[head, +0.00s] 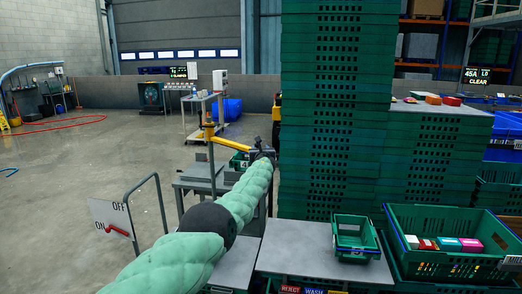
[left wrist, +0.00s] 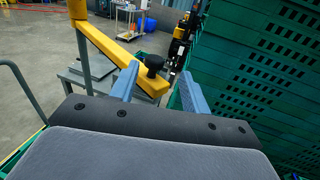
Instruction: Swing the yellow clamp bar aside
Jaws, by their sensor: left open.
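The knob and bar end show between the fingers, and the left finger covers part of the bar. Contact cannot be told. In the head view my left gripper (head: 262,148) is small and dark at the bar's end. My right gripper is not in view.
A tall stack of green crates (head: 335,110) stands close to the right of my left gripper. An ON/OFF sign (head: 110,220) and a grey rail (head: 160,200) stand to the left. A small green crate (head: 355,238) and a larger crate with packages (head: 425,262) are at lower right.

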